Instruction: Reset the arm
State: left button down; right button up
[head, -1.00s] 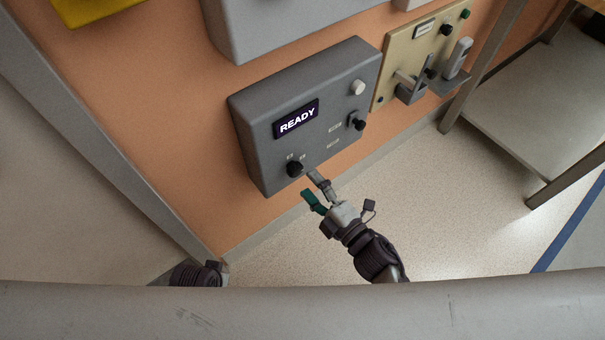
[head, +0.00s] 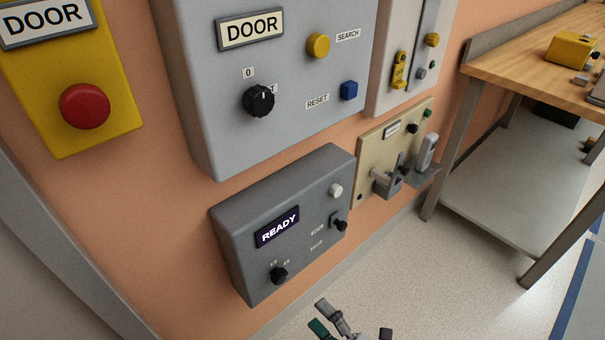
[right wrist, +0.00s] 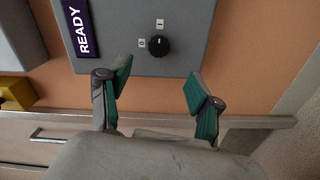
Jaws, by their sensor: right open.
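A dark grey box (head: 285,222) on the orange wall has a lit display reading READY (head: 277,229). A black knob (head: 279,275) sits at its lower left, a white button (head: 335,190) at its upper right, and a black switch (head: 339,223) below that. My right gripper (head: 345,325) is at the bottom edge of the head view, below the box and partly cut off. In the right wrist view its green-padded fingers (right wrist: 158,85) are open and empty, with the black knob (right wrist: 159,46) beyond them, apart. My left gripper is out of view.
Above hangs a lighter grey DOOR box (head: 215,90) with a black knob, yellow button and blue RESET button (head: 349,90). A yellow box (head: 80,110) with a red button is at left. A beige panel (head: 368,165) and a metal-legged workbench (head: 455,150) are at right.

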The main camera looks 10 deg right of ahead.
jog(key=shift+w, duration=0.1)
jog(key=s+d+f+m+g+h, duration=0.1)
jog(key=d+f+m+g+h, duration=0.4)
jog(key=d+f+m+h, duration=0.7)
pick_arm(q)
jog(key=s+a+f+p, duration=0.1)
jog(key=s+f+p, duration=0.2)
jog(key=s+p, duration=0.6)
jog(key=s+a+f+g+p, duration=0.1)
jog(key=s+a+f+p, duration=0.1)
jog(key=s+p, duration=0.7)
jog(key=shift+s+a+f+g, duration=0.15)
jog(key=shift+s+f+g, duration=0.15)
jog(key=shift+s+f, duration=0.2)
pick_arm(e)
jog(key=s+d+f+m+g, duration=0.1)
jog(key=s+f+m+g, duration=0.1)
jog(key=s, duration=0.7)
jog(key=s+d+f+m+g+y, duration=0.1)
jog(key=s+f+m+g, duration=0.2)
jog(key=s+f, duration=0.3)
jog(key=s+d+f+m+g, duration=0.2)
jog(key=s+f+m+g, duration=0.1)
jog(key=s, duration=1.1)
jog(key=shift+f+g, duration=0.3)
jog(key=shift+f, duration=0.5)
